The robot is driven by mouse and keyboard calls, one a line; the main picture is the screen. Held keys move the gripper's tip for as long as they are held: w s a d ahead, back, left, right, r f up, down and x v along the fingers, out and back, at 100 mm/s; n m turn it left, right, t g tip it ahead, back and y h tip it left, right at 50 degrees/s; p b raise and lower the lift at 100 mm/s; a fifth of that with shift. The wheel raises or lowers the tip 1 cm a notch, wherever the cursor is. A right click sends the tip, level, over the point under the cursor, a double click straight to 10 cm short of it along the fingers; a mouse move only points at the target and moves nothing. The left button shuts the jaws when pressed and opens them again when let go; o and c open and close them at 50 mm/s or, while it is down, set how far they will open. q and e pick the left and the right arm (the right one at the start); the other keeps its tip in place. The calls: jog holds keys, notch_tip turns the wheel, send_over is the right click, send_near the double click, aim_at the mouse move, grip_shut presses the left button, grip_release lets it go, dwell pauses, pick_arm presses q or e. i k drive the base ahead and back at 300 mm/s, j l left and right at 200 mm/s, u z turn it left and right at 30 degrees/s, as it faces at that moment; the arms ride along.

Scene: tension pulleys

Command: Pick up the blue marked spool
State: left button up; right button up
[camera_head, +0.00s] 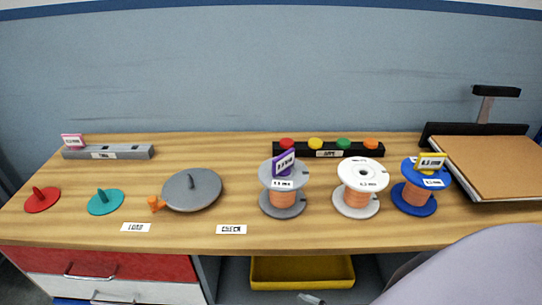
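A blue spool (414,200) stands upright at the right of the desk, wound with orange wire. It carries a yellow tag (431,162) on its top and a white label on its upper flange. A white spool (359,187) stands just to its left. A grey spool (283,188) with a purple tag (284,163) stands further left. Neither of my grippers can be made out in the head view.
A black strip (328,150) with coloured buttons lies behind the spools. A brown board (497,166) is at the right. A grey disc (191,190), teal disc (106,202) and red disc (42,200) lie left. A grey rounded shape (470,272) covers the lower right.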

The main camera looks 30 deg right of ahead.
aim_at(414, 199)
jog(key=k+j+z, duration=0.1)
jog(key=z, duration=1.95)
jog(key=i+l+u, duration=0.1)
jog(key=l, duration=0.35)
jog(key=i+l+u, duration=0.1)
jog(key=l, duration=0.4)
jog(key=i+l+u, duration=0.1)
jog(key=i+l, duration=0.15)
jog(key=l, duration=0.25)
jog(key=i+l+u, duration=0.1)
jog(key=l, duration=0.4)
jog(key=i+l+u, duration=0.1)
jog(key=l, duration=0.45)
